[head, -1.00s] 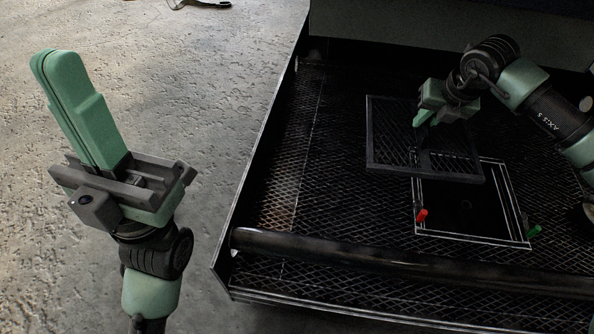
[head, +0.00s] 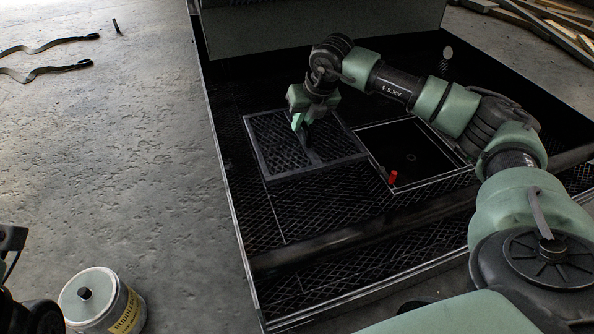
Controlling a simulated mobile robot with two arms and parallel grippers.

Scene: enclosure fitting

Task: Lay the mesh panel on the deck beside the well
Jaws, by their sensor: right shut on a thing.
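The mesh panel (head: 276,149) is a dark rectangular grid with a grey frame. It is on or just above the mesh deck (head: 262,213), left of the well; I cannot tell whether it touches. The well (head: 414,148) is a dark square opening with a pale outline, now largely uncovered. My right gripper (head: 303,124) is above the panel's middle, shut on it; the fingertips and the grip point are partly hidden. Part of my left arm shows at the lower left edge, but its gripper is out of view.
A red peg (head: 392,177) stands at the well's near left corner. A thick dark bar (head: 345,239) crosses the deck's front. A labelled can (head: 101,300) stands on the floor at lower left. Straps (head: 45,72) lie at upper left, planks (head: 548,25) at upper right.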

